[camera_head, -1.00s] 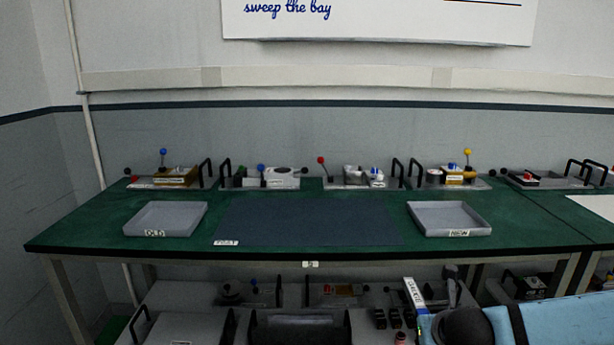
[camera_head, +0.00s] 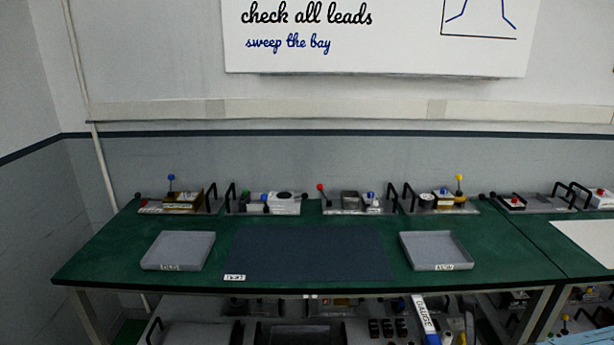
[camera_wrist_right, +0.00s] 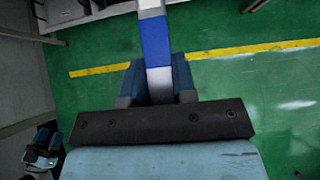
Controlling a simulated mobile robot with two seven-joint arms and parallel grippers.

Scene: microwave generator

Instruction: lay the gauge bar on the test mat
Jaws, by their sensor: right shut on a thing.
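The gauge bar (camera_head: 424,314) is a slim white bar with a GAUGE label. In the head view it stands up tilted at the bottom right, in front of the table's front edge and below the tabletop in the picture. In the right wrist view the bar (camera_wrist_right: 155,40) shows a white and a blue section. My right gripper (camera_wrist_right: 158,78) is shut on it, a finger on each side. The test mat (camera_head: 310,252) is a dark blue-grey rectangle in the middle of the green table, bare, with a TEST label at its front left corner.
An empty grey tray marked OLD (camera_head: 178,250) sits left of the mat, and another marked NEW (camera_head: 436,250) sits right of it. Several panels with handles and knobs line the table's back. More equipment stands under the table (camera_head: 100,268). The wrist view shows green floor (camera_wrist_right: 230,90).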

